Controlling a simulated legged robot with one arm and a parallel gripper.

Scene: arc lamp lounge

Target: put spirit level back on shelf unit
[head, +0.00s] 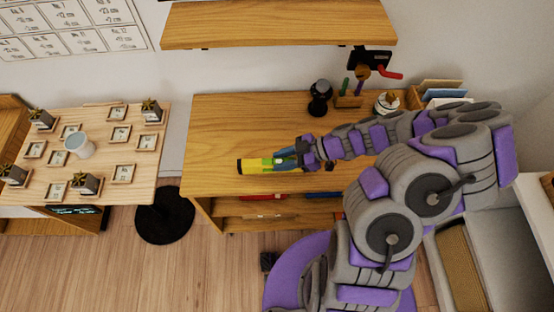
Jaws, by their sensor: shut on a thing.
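My gripper (287,158) is shut on the yellow spirit level (254,166), at its right part. The level lies roughly level across the picture, its free end pointing left, with a green patch near the fingers. It shows in front of the wooden top of the shelf unit (215,125). I cannot tell whether it touches the top or hovers over it. Below the top, the unit has an open shelf with red and blue things (262,196) on it. My arm hides the unit's right part.
A wall shelf (280,22) hangs above. A black object (319,97), a small pen holder (349,100) and a letter rack (440,91) stand at the unit's back. A side table (105,190) with plants and cards is at left. The unit's left top is clear.

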